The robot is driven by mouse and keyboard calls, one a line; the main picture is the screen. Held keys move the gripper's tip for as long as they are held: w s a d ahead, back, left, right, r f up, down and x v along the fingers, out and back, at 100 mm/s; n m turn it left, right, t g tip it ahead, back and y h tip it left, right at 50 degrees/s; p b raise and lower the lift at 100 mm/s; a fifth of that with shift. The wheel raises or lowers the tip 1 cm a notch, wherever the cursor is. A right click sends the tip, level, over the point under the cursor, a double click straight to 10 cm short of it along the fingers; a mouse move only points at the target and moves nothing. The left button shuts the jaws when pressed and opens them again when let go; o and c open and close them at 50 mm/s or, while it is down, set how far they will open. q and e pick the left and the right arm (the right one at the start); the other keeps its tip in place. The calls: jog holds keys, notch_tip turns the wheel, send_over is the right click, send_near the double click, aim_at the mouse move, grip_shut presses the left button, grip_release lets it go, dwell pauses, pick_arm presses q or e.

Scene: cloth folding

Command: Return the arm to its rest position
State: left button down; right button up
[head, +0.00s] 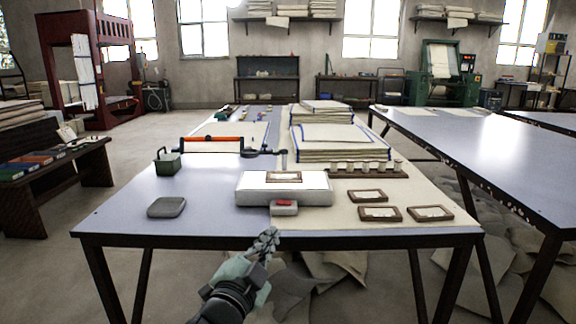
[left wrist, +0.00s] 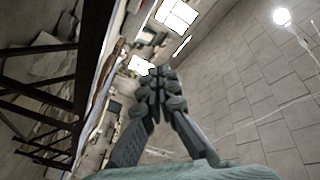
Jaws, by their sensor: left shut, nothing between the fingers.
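My left gripper (head: 268,240) comes in at the bottom middle of the head view. Its fingers are together and empty, just in front of the table's near edge. In the left wrist view the two fingers of my left gripper (left wrist: 158,85) meet at their tips with nothing between them, and the room lies tilted behind them. My right gripper shows in neither view. The work table (head: 120,215) stands right ahead, with its dark front edge just past my left fingertips.
On the table are a white block (head: 250,192), a small stand with a red top (head: 284,207), a grey pad (head: 167,207), several wooden frames (head: 380,214) and a stack of cloth (head: 340,152). A second table (head: 480,150) stands at the right. Cloth lies on the floor beneath.

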pick_arm(q)
jog(key=s+a+f+n+g+y, duration=0.35)
jog(key=a+f, duration=0.35)
jog(key=f, duration=0.4)
jog(key=s+a+f+n+g+y, duration=0.25)
jog(key=s+a+f, duration=0.3)
jog(key=f, duration=0.55)
jog(key=s+a+f+n+g, duration=0.1)
jog(key=s+a+f+g, duration=0.2)
jog(key=s+f, duration=0.2)
jog(key=s+a+f+n+g, duration=0.2)
jog(key=s+a+f+g, duration=0.1)
jog(key=s, duration=0.6)
jog(key=s+a+f+n+g+y, duration=0.1)
jog(key=s+a+f, duration=0.3)
jog(key=s+f, duration=0.4)
jog(key=shift+a+n+g, duration=0.4)
jog(key=shift+n+g, duration=0.3)
jog(key=shift+g, duration=0.2)
